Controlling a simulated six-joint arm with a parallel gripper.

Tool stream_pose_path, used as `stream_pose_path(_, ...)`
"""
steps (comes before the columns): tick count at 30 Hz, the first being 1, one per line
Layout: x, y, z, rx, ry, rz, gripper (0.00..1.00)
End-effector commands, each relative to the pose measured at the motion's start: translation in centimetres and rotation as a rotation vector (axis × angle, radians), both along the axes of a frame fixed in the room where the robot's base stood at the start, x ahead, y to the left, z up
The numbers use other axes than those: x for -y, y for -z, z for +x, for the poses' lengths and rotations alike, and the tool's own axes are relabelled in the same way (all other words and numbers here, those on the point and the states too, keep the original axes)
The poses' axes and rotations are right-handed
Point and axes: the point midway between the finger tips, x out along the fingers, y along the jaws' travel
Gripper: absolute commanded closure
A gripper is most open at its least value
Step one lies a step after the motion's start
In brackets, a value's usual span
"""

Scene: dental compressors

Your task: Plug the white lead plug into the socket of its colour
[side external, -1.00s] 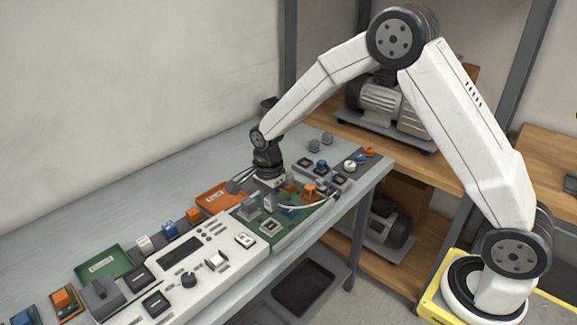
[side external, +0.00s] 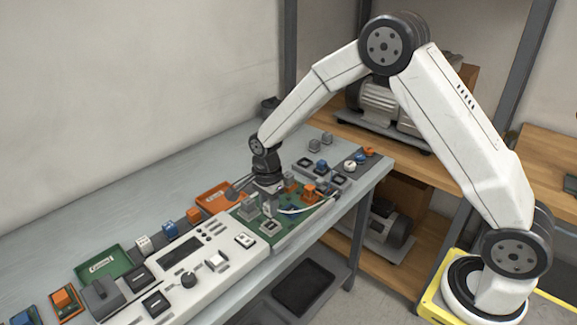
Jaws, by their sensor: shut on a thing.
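My gripper (side external: 269,193) points down over the green circuit board (side external: 243,212) and is shut on the white lead plug (side external: 270,209). The plug is small and pale, low over the board or touching it; I cannot tell which. The white lead (side external: 300,210) curves from it to the right, towards the board's right edge. A white socket cannot be made out; the jaws hide part of the board.
A long white control panel (side external: 205,245) with knobs and switches adjoins the board at the left. An orange tray (side external: 213,195) lies behind it and a green tray (side external: 102,263) lies further left. Several small coloured parts stand at the back right. The grey bench behind is clear.

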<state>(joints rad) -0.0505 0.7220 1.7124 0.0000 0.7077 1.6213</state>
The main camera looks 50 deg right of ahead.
Motion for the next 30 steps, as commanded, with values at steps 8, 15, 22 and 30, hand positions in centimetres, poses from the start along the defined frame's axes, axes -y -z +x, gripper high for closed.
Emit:
stream_pose_path(8,0.0,1.0,0.0,0.001,0.000,0.000,1.00)
stream_pose_path(15,0.0,1.8,0.0,0.000,0.000,0.000,1.00)
stream_pose_path(22,0.0,2.1,0.0,0.001,0.000,0.000,1.00)
stream_pose_path(30,0.0,2.1,0.0,0.001,0.000,0.000,1.00)
